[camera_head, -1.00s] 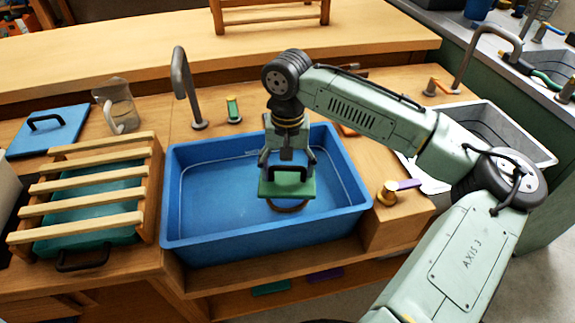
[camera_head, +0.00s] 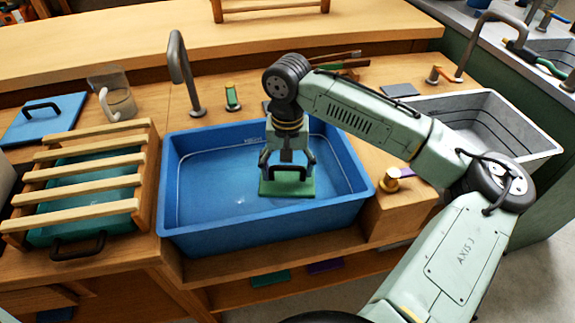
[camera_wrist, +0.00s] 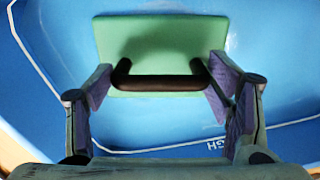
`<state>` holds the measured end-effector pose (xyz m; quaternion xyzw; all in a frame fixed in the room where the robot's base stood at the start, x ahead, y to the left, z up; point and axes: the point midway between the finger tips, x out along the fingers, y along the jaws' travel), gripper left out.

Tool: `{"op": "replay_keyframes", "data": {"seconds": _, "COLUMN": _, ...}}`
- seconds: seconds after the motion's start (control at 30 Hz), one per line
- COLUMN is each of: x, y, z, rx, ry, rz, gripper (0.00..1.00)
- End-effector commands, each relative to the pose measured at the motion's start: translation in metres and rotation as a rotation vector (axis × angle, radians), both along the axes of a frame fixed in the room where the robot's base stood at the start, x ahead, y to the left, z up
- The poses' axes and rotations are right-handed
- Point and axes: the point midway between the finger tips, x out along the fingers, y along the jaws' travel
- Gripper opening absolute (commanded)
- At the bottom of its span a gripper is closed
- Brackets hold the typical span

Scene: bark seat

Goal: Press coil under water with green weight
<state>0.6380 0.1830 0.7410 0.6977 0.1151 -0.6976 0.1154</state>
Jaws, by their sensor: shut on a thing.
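The green weight (camera_head: 287,188) is a flat block with a dark bar handle, inside the blue basin (camera_head: 205,242) right of its middle. My gripper (camera_head: 288,170) is shut on its handle, with a finger at each end. The wrist view shows the green plate (camera_wrist: 150,45) and the dark handle (camera_wrist: 160,82) between the purple finger pads. The weight looks about level. The basin holds clear water with a pale line around its inner wall. The coil is hidden in both current views, and I cannot tell whether the weight touches it.
A slatted wooden rack over a teal tray (camera_head: 85,190) stands left of the basin. A glass jug (camera_head: 117,95), a blue lidded board (camera_head: 45,118) and a curved tap (camera_head: 182,70) are behind. A grey sink (camera_head: 500,135) and a brass knob (camera_head: 390,180) are to the right.

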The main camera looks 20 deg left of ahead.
Motion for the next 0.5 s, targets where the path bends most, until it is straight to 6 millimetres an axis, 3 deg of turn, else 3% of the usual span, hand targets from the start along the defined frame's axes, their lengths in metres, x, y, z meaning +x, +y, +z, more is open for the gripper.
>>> {"op": "replay_keyframes", "data": {"seconds": 0.5, "x": 0.000, "y": 0.000, "z": -0.023, "rx": 0.001, "ry": -0.001, "rz": 0.000, "gripper": 0.23}}
